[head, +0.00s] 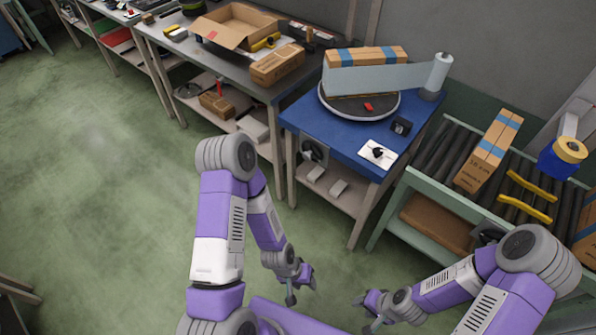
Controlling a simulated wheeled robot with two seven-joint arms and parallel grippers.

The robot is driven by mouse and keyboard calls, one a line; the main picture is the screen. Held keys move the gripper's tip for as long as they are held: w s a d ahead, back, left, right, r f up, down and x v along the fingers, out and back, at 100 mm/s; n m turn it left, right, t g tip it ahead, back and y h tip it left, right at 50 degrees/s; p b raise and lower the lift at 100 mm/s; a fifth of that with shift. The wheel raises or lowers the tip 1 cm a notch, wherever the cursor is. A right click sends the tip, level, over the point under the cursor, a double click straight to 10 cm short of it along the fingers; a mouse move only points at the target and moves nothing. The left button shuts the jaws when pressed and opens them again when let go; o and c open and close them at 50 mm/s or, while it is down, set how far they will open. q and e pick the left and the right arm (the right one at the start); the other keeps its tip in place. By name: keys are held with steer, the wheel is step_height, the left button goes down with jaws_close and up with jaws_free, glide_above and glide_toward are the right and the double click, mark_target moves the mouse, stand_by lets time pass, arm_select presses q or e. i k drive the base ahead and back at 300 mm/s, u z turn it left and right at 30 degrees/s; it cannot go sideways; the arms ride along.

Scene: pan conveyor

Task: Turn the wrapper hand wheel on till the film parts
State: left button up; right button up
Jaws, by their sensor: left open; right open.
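The wrapper's blue table (340,140) carries a round dark turntable (345,108) with a red mark on it. A taped carton (368,55) stands on the turntable. Pale film (385,78) runs from the carton's front across to the upright film roll (440,72) on the right. What looks like the hand wheel (314,151), dark and round, sits on the table's front side at the left. My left gripper (299,288) is open and empty, low in front of the table and well apart from the wheel. My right gripper (367,311) is open and empty, further right.
A white plate with a black knob (378,153) lies at the blue table's front corner. A roller conveyor (435,185) with a carton (489,149) and yellow bars stands right. A grey workbench (200,60) with an open box stands left. The green floor (90,190) is clear.

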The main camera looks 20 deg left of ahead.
mark_target(307, 155)
steer(key=z, duration=0.7)
steer(key=i, duration=0.8)
steer(key=u, duration=1.4)
